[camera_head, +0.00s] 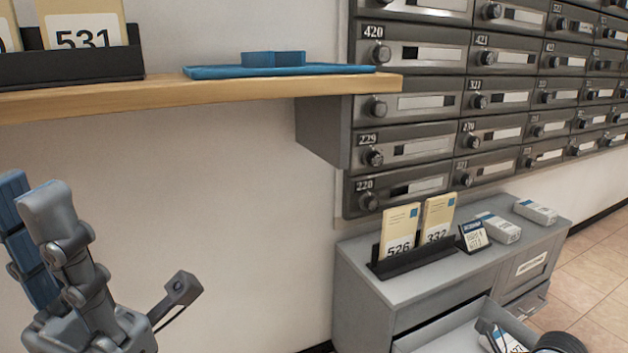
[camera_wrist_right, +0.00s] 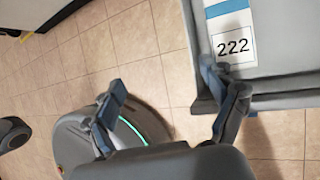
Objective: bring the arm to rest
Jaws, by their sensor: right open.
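My left gripper (camera_head: 120,240) is at the lower left of the head view. Its grey and blue fingers are spread apart, with nothing between them, in front of the bare wall and below the wooden shelf. My right gripper (camera_wrist_right: 165,88) shows in the right wrist view with its two fingers wide apart and nothing held. One finger overlaps the edge of a grey surface bearing a label marked 222 (camera_wrist_right: 235,45); I cannot tell whether they touch.
A wooden shelf (camera_head: 230,90) holds a blue tray (camera_head: 215,72) and a black holder (camera_head: 95,65) with a 531 card. Numbered mailboxes (camera_head: 415,100) cover the wall. A grey cabinet (camera_head: 375,290) carries cards and boxes; its drawer (camera_head: 440,343) is open. Tiled floor (camera_head: 595,270) is clear at right.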

